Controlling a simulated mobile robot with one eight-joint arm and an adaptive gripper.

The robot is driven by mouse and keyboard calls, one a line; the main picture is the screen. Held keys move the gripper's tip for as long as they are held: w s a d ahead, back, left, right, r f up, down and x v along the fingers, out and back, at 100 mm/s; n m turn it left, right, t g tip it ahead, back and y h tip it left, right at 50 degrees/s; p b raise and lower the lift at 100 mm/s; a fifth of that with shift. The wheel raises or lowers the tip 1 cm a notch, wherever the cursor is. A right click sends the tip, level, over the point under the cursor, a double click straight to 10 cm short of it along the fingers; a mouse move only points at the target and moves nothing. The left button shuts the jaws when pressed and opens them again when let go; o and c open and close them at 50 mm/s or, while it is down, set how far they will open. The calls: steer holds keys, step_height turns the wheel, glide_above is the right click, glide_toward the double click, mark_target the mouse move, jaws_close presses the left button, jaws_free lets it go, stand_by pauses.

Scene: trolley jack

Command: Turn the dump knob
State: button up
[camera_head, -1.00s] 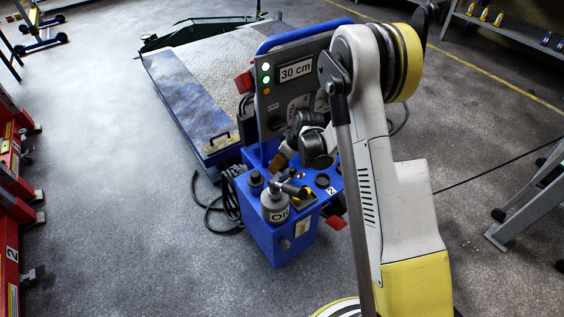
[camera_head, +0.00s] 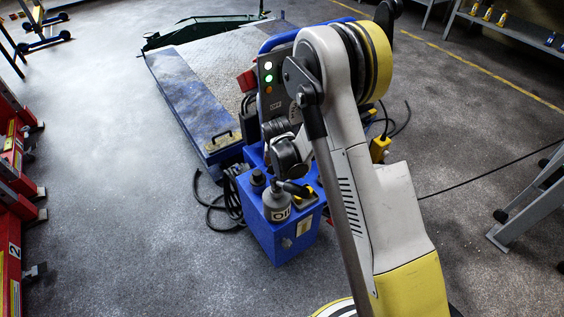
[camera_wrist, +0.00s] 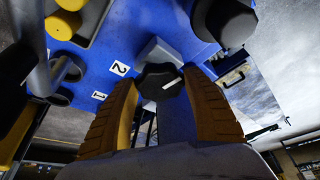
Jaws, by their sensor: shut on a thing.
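In the wrist view a black knob (camera_wrist: 161,79) with a white pointer mark sits on the blue unit (camera_wrist: 110,45). The two orange-brown fingers of my gripper (camera_wrist: 160,84) stand on either side of it and are shut on it. The pointer lies slightly tilted from level in that view. White labels "2" and "1" are beside the knob. In the head view the blue unit (camera_head: 283,245) stands in front of the lift platform; my arm and wrist hide the knob and my fingers there.
The upright panel with lights (camera_head: 268,78) is partly behind my arm. A yellow device (camera_head: 379,149) hangs at its right. Black cables (camera_head: 222,210) lie left of the unit. Floor at left is open.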

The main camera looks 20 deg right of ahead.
steer(key=m, duration=0.2)
steer(key=m+g+h, duration=0.1)
steer(key=m, duration=0.2)
steer(key=shift+w+a+m+h, duration=0.15)
steer(key=shift+a+m+h, duration=0.15)
steer(key=shift+h, duration=0.1)
steer(key=shift+w+m+g+h, duration=0.15)
steer(key=shift+m+g, duration=0.25)
steer(key=shift+m, duration=0.65)
steer(key=shift+s+m+g+h, duration=0.1)
steer(key=shift+m+g+h, duration=0.25)
steer(key=shift+m, duration=0.7)
steer(key=o, duration=1.2)
steer(key=shift+w, duration=0.1)
